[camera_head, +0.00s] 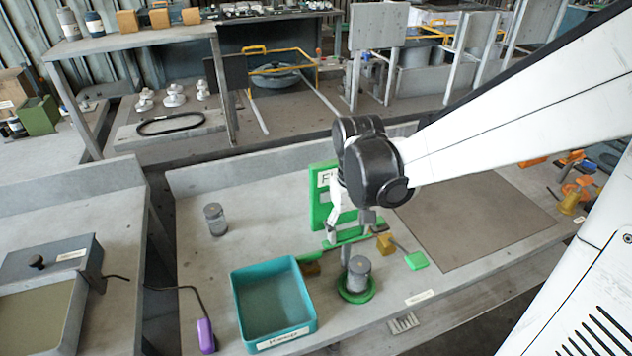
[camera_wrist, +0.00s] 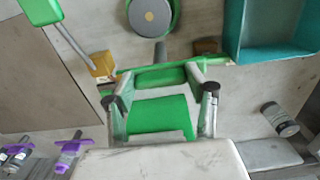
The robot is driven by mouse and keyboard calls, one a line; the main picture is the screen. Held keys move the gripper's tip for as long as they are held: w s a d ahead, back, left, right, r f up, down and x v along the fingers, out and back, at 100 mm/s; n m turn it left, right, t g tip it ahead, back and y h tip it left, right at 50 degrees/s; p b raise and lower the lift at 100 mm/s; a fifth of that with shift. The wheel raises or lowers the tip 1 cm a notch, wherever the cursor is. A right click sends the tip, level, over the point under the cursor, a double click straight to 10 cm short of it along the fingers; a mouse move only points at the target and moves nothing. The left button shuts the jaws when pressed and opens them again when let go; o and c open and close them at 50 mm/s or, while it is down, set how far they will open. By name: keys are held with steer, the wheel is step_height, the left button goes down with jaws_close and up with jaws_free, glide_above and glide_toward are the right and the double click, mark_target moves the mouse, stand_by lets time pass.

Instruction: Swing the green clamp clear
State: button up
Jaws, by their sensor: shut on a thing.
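My gripper (camera_wrist: 155,82) has its fingers on either side of a green bar, which I take to be the green clamp (camera_wrist: 160,77); their exact contact is hard to see. In the head view my gripper (camera_head: 335,236) reaches down to the bench, and the green bar (camera_head: 347,238) shows at its tips, partly hidden by the wrist. A grey rod (camera_wrist: 160,52) sticks out from the bar toward a grey cylinder (camera_wrist: 151,16) in a green ring. In the head view the cylinder (camera_head: 358,272) stands upright in its ring (camera_head: 355,293).
A green upright panel (camera_head: 322,205) stands behind the gripper. A green pad (camera_head: 416,260) on a rod joins an orange block (camera_head: 385,243) to the right. A teal bin (camera_head: 271,306) stands front left; a second grey cylinder (camera_head: 215,219) stands behind it. A brown mat (camera_head: 475,225) lies at right.

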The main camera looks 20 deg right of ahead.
steer(key=o, duration=1.2)
steer(key=shift+c, duration=0.2)
step_height(320, 180, up, 12)
steer(key=s+a+t, duration=0.2)
steer(key=s+t, duration=0.5)
steer(key=s, duration=0.2)
steer(key=shift+a, duration=0.3)
